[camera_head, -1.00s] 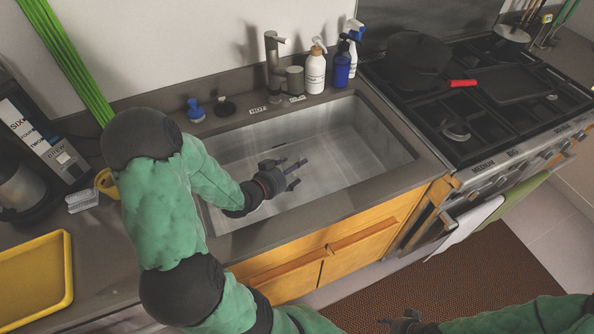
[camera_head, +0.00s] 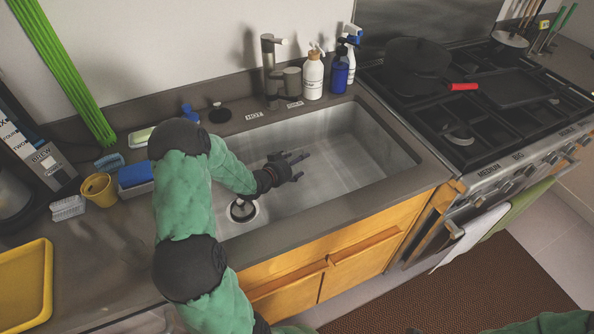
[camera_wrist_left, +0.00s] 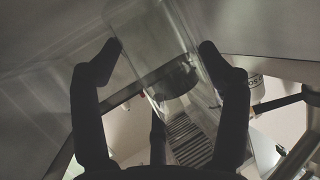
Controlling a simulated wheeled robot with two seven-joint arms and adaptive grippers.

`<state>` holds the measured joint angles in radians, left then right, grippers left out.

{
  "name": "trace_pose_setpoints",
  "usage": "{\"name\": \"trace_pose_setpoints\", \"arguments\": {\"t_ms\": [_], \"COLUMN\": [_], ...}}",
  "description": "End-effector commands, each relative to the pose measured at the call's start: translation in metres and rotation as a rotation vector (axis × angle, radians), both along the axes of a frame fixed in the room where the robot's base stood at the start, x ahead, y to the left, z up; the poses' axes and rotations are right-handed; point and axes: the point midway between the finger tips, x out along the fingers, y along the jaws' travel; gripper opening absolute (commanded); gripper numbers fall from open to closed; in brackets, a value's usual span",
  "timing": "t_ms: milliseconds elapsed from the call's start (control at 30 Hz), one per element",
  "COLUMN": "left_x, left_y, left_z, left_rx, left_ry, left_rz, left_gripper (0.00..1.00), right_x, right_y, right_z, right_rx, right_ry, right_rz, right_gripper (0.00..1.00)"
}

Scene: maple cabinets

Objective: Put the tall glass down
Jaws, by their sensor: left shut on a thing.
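My left gripper (camera_head: 299,166) is over the sink basin (camera_head: 352,150), its fingers pointing right. In the left wrist view, the gripper's two dark fingers (camera_wrist_left: 162,60) stand on either side of a clear tall glass (camera_wrist_left: 150,40) and are shut on it. The glass is see-through and its edges are faint. I cannot make it out in the head view, so its height above the basin floor is unclear. My right gripper is not clearly in view; only part of my right arm shows at the bottom right.
A faucet (camera_head: 269,62), a white soap bottle (camera_head: 313,76) and a blue bottle (camera_head: 339,76) stand behind the sink. The stove (camera_head: 480,100) with a pan is on the right. A yellow cup (camera_head: 98,189) and a yellow tray (camera_head: 25,290) are on the left counter.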

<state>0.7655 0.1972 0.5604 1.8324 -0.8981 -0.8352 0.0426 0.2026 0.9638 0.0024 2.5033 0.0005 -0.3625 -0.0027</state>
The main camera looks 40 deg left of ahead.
Motion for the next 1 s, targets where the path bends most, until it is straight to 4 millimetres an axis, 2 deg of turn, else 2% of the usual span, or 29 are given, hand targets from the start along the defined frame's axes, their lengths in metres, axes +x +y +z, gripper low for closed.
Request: {"name": "trace_pose_setpoints", "arguments": {"t_ms": [67, 233, 700, 733, 800, 1000], "left_x": [0.005, 0.004, 0.004, 0.004, 0.004, 0.004], "left_y": [0.003, 0.002, 0.002, 0.002, 0.002, 0.002], "left_z": [-0.010, -0.034, -0.039, -0.040, -0.039, -0.039], "left_rx": [0.001, 0.000, 0.001, 0.000, 0.000, 0.000], "left_ry": [-0.001, -0.001, -0.002, 0.000, 0.000, 0.000], "left_rz": [0.000, 0.000, 0.000, 0.000, 0.000, 0.000], "left_gripper": [0.37, 0.37, 0.37, 0.81, 1.00, 1.00], "right_x": [0.000, 0.000, 0.000, 0.000, 0.000, 0.000], "right_y": [0.000, 0.000, 0.000, 0.000, 0.000, 0.000], "right_z": [-0.006, -0.022, -0.025, -0.025, -0.024, -0.024], "right_rx": [0.000, 0.000, 0.000, 0.000, 0.000, 0.000], "right_ry": [0.000, 0.000, 0.000, 0.000, 0.000, 0.000], "right_rz": [0.000, 0.000, 0.000, 0.000, 0.000, 0.000], "right_gripper": [0.40, 0.40, 0.40, 0.40, 0.40, 0.40]}}
